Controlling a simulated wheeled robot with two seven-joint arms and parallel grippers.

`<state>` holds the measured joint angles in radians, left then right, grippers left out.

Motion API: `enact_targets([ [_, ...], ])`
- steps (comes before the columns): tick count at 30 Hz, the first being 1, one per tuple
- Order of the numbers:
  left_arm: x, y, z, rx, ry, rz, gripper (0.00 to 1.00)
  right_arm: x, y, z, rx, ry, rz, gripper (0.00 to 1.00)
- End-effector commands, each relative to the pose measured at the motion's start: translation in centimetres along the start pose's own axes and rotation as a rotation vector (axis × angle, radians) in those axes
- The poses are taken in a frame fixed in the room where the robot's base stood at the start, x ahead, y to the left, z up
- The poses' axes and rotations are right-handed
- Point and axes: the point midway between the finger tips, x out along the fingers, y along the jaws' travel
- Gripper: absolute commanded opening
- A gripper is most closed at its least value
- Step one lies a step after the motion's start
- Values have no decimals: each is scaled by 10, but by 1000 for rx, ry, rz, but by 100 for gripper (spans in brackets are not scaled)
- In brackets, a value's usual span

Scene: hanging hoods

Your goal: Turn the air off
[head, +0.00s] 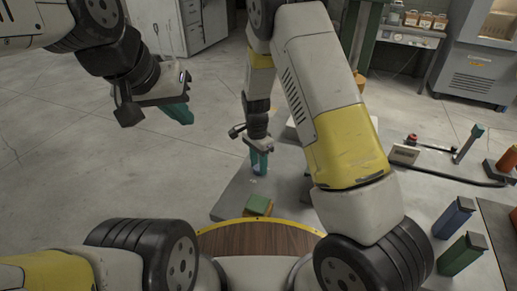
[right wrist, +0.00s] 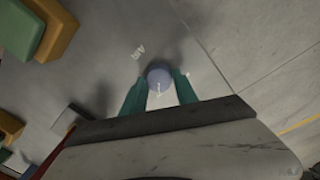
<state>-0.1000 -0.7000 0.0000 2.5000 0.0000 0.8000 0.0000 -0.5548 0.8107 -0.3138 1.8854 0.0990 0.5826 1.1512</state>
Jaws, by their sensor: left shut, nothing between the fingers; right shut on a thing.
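A round blue-grey knob (right wrist: 159,77) with a pale pointer mark sits on a grey panel in the right wrist view, beside the printed word AIR (right wrist: 138,53). My right gripper (right wrist: 158,92) has its teal fingers on both sides of the knob and is shut on it. In the head view the right gripper (head: 259,164) points down onto the grey panel (head: 232,198), and its fingers mostly hide the knob. My left gripper (head: 178,113) is shut and empty, held above the floor at the left, well away from the panel.
A green and yellow block (head: 258,205) stands on the panel near my right gripper. At the right are a blue handle (head: 453,217), a green handle (head: 461,254), a teal-tipped lever (head: 468,144) and a small box (head: 404,154). Open floor lies to the left.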

Motion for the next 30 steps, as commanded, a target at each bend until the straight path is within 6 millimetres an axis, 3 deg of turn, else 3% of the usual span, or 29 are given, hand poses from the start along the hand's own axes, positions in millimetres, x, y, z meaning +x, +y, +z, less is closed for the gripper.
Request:
enact_targets([
  [30, 0, 0, 0, 0, 0, 0, 0, -1, -2, 2, -902, 56, -2, 0],
])
